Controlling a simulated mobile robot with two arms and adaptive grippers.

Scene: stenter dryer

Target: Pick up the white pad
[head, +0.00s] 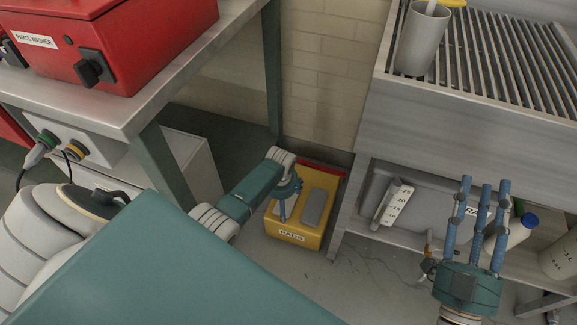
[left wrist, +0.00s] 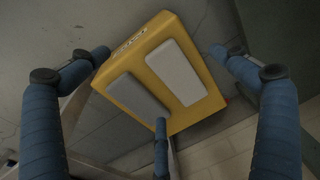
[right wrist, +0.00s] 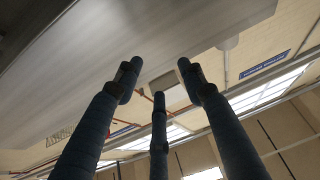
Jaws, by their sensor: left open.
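The white pad (left wrist: 174,72) lies on top of a yellow box (left wrist: 112,73) in the left wrist view, beside a grey pad (left wrist: 132,96). In the head view the yellow box (head: 290,236) stands on the floor, with the grey pad (head: 314,208) in clear sight. The white pad is mostly hidden there behind my left gripper (head: 288,203). My left gripper is over the box with its fingers spread, and nothing is between them. My right gripper (head: 487,184) points up at the right, fingers spread and empty, far from the pads.
A steel bench with a red parts washer (head: 120,40) stands at the left. A steel table with a slatted top (head: 510,60) and a grey cup (head: 422,38) stands at the right. A lower shelf holds a power strip (head: 396,204) and bottles. The box sits between the two.

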